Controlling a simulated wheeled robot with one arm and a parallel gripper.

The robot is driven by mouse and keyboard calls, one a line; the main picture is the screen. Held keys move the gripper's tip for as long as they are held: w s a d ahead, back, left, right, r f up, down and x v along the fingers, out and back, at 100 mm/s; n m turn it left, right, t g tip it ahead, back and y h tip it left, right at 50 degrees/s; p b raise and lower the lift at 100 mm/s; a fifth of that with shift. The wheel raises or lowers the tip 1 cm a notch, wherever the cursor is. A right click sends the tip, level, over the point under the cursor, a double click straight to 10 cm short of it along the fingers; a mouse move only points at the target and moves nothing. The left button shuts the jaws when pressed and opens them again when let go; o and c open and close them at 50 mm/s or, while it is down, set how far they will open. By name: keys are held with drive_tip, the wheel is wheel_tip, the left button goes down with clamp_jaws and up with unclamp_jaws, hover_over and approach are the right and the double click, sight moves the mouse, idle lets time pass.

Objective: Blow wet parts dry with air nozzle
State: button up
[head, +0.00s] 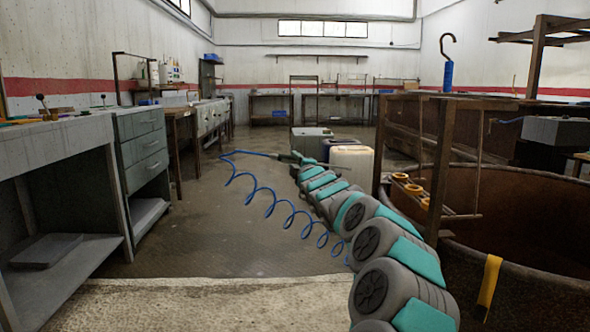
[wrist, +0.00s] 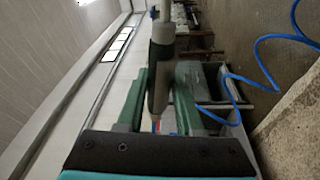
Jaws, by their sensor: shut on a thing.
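My gripper (wrist: 160,100) is shut on the air nozzle (wrist: 161,75), a grey body with a thinner pale end, clasped between two green fingers in the wrist view. In the head view my gripper (head: 297,158) is small and far out at the end of my arm. A coiled blue hose (head: 268,200) runs from its left side and loops back towards my arm. Several orange-yellow ring-shaped parts (head: 413,189) sit in a row on a rack rail (head: 452,216) at the right, beyond the arm's middle. Whether they are wet cannot be told.
A rusty round tank (head: 520,215) with a yellow strip (head: 489,280) on its rim stands right. A wooden post (head: 440,165) rises beside the rail. Pale containers (head: 352,160) stand behind my arm. Benches and a drawer cabinet (head: 142,150) line the left; floor between is open.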

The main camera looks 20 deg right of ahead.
drive_tip(key=shift+d+r, duration=0.15)
drive_tip(key=shift+r, duration=0.15)
drive_tip(key=shift+s+d+p, duration=0.1)
drive_tip(key=shift+d+p, duration=0.15)
drive_tip(key=shift+p, duration=0.05)
drive_tip(key=shift+s+d+f+p, duration=0.25)
drive_tip(key=shift+d+p, duration=0.2)
drive_tip(key=shift+d, duration=0.35)
drive_tip(key=shift+s+d+f+p, duration=0.2)
drive_tip(key=shift+d+p, duration=0.25)
drive_tip(key=shift+d, duration=0.35)
drive_tip(key=shift+s+d+f+p, duration=0.2)
drive_tip(key=shift+d+p, duration=0.25)
drive_tip(key=shift+d, duration=0.35)
drive_tip(key=o, duration=0.3)
clamp_jaws()
drive_tip(key=shift+o, duration=0.6)
unclamp_jaws()
drive_tip(key=c, duration=0.4)
